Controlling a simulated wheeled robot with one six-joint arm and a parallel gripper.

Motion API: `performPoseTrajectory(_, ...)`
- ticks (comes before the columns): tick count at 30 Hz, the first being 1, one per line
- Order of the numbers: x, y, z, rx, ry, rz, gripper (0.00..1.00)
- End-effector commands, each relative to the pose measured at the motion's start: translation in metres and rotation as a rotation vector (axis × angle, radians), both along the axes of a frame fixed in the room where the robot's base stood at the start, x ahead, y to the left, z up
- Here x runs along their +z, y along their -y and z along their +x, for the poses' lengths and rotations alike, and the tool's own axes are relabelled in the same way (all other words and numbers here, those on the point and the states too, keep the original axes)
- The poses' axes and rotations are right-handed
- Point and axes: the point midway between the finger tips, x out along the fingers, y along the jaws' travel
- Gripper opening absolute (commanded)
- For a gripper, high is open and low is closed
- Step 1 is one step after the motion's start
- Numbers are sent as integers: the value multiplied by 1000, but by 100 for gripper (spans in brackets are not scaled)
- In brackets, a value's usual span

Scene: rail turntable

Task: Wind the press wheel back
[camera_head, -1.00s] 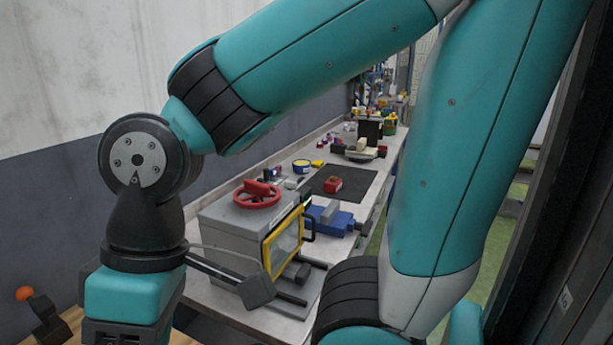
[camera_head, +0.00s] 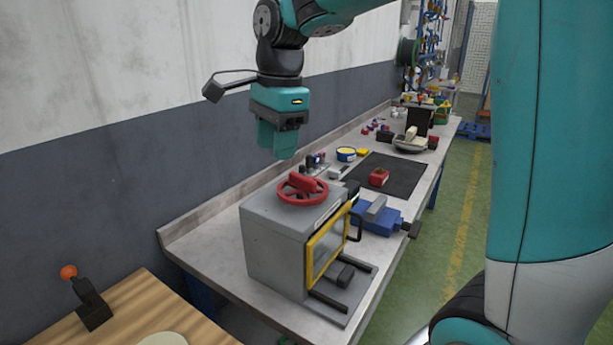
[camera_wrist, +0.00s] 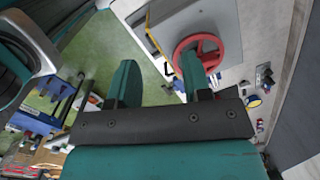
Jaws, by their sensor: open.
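The press is a grey box (camera_head: 262,240) with a yellow-framed front on the bench. Its red wheel (camera_head: 303,190) lies flat on top, with a red knob-like part on it. My gripper (camera_head: 278,152) hangs pointing down above the wheel and a little to its left in the head view, apart from it. In the wrist view the two teal fingers of my gripper (camera_wrist: 160,80) stand wide apart with nothing between them. The red wheel (camera_wrist: 207,38) shows there behind the right finger, which hides part of it.
A blue vise (camera_head: 378,218) stands beside the press. A dark mat (camera_head: 405,172) with a red block (camera_head: 379,177) lies further along the bench. A wall runs behind the bench. A wooden table (camera_head: 130,310) with an orange-knobbed lever (camera_head: 85,300) is at front left.

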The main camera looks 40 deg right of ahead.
Motion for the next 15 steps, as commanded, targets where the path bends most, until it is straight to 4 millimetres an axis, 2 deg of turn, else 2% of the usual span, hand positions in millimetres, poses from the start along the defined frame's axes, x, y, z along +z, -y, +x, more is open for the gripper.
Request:
performPoseTrajectory(1,7,18,16,-205,-18,-7,45)
performPoseTrajectory(6,26,71,50,-863,-68,-22,45)
performPoseTrajectory(10,35,97,63,-1197,-87,-23,45)
performPoseTrajectory(15,37,111,69,-1397,-98,-23,45)
